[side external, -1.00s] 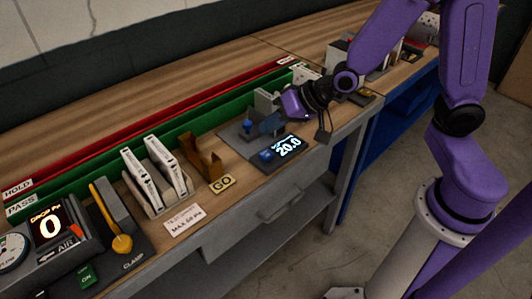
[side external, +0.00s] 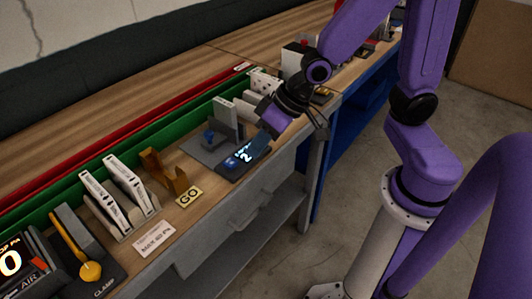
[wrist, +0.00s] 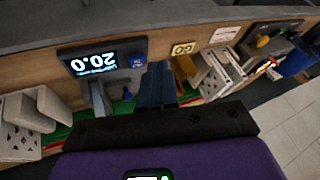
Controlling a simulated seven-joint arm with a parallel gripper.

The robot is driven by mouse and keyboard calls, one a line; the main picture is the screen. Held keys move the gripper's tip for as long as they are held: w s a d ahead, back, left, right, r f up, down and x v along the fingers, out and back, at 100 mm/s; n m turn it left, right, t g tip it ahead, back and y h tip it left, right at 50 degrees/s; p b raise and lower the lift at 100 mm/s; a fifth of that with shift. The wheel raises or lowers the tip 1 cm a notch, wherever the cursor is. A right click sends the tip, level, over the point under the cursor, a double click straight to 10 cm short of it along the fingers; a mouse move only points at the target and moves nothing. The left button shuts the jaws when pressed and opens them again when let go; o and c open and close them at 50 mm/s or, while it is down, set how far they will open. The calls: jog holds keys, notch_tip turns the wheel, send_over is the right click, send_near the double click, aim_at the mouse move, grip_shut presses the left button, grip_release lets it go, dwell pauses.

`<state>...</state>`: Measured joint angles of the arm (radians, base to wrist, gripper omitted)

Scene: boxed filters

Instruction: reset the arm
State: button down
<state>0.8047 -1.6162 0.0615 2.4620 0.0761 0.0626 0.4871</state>
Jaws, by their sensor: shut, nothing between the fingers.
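My gripper (side external: 256,149) is shut and empty, with dark blue-grey fingers. In the side view it hangs over the bench's front part and covers part of the lit display (side external: 238,156) of the gauge. In the wrist view the closed fingers (wrist: 157,85) point to the bench beside the gauge, whose display (wrist: 95,60) reads 20.0 upside down. Nothing is held. My purple arm reaches in from the right.
White filters stand in a rack (side external: 130,216), beside a brown stand (side external: 168,176) and a GO sign (side external: 189,196). Green (side external: 60,178) and red (side external: 120,139) channels run behind. A yellow-handled clamp (side external: 90,270) is at front left. The floor at right is open.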

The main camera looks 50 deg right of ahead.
jog(key=s+d+r+n+g+h, duration=0.1)
jog(key=s+d+n+g+h, duration=0.1)
jog(key=s+d+n, duration=0.2)
jog(key=s+d+r+n+g+h, duration=0.2)
jog(key=s+d+n, duration=0.2)
jog(key=s, duration=0.7)
jog(key=shift+s+d+r+n, duration=0.25)
jog(key=shift+d+n, duration=0.15)
jog(key=shift+n, duration=0.5)
